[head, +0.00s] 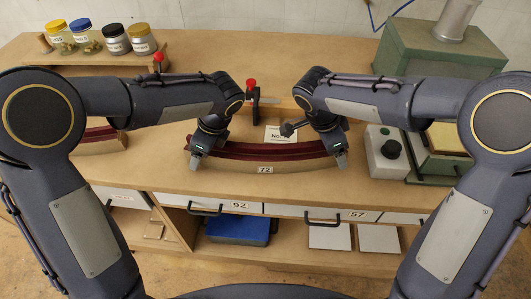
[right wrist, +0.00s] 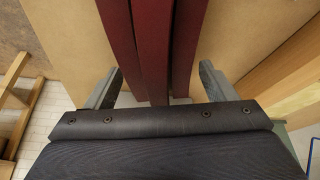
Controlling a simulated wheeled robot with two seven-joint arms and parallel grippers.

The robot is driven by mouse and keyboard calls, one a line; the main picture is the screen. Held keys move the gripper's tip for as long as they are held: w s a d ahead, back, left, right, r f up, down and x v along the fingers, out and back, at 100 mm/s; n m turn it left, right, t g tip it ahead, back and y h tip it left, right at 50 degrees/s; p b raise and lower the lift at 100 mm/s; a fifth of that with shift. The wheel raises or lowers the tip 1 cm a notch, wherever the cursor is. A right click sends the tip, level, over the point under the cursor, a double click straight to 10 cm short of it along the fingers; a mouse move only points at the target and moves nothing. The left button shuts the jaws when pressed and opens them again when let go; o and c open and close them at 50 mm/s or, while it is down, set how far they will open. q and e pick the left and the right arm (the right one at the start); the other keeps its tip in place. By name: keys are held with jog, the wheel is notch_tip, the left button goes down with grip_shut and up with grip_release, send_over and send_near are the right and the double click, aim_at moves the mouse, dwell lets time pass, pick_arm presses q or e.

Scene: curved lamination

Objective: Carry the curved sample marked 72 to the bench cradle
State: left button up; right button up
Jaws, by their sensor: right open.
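The curved sample marked 72 (head: 265,152) lies on the wooden bench, a bowed piece with dark red strips and a pale front face bearing the label. My left gripper (head: 195,160) is at its left end; its finger gap is not clear. My right gripper (head: 341,160) is at its right end. In the right wrist view the sample's red strips (right wrist: 153,40) run between the open fingers of my right gripper (right wrist: 156,85), with a gap visible on each side. I cannot clearly identify the bench cradle.
Another curved piece (head: 98,145) lies at the left, partly hidden by my arm. A red-knobbed clamp (head: 252,95) and a paper card (head: 277,134) are behind the sample. A control box (head: 386,152) and green machine (head: 440,50) stand right. Jars (head: 115,38) line the back left.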

pick_arm(q)
jog(key=c, duration=1.5)
pick_arm(e)
jog(key=c, duration=1.5)
pick_arm(q)
jog(key=shift+r, duration=0.2)
pick_arm(e)
jog(key=shift+r, duration=0.15)
